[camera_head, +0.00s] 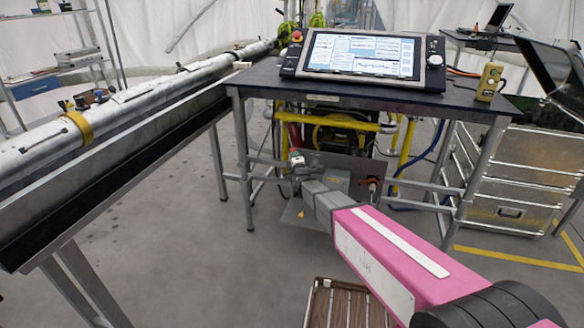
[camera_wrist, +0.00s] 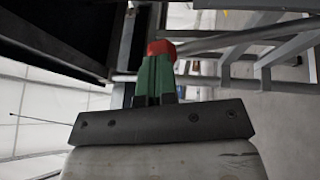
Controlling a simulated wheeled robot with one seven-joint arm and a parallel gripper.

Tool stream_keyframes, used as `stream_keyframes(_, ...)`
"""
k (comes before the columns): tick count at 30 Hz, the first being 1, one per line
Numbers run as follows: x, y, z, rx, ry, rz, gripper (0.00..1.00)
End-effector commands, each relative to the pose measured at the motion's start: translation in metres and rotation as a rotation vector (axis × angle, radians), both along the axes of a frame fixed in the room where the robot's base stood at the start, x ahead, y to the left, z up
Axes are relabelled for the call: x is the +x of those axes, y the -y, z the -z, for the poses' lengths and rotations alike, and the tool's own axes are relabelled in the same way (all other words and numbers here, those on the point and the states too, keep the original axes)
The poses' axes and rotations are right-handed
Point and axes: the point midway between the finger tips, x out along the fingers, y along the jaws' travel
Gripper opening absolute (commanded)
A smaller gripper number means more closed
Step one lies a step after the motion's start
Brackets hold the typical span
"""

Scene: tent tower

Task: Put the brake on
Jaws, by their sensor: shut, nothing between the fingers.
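My gripper (camera_head: 298,161) reaches under the front of the dark table, beside its left part. In the wrist view its green fingers with red tips (camera_wrist: 161,48) are together, with nothing seen between them. No part is clearly recognisable as the brake. Under the table are a grey panel (camera_head: 345,163) and a small orange-red fitting (camera_head: 373,183) on the right of it. My gripper is left of that fitting and apart from it. My arm hides part of the space below the panel. In the wrist view, grey metal bars (camera_wrist: 235,38) lie close behind the fingertips.
The dark table (camera_head: 262,78) carries a control console (camera_head: 362,54) and a yellow handheld device (camera_head: 488,82). A long metal tube (camera_head: 40,147) lies on a stand at the left. Metal cases (camera_head: 525,155) stand at the right. The floor (camera_head: 190,255) is clear at left centre.

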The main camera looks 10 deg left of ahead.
Motion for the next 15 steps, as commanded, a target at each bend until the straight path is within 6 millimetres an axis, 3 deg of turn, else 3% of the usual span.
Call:
stream_keyframes(6,0.036,0.002,-0.012,0.011,-0.145,0.001,0.00)
stream_keyframes(15,0.066,0.004,-0.017,0.015,-0.185,0.001,0.00)
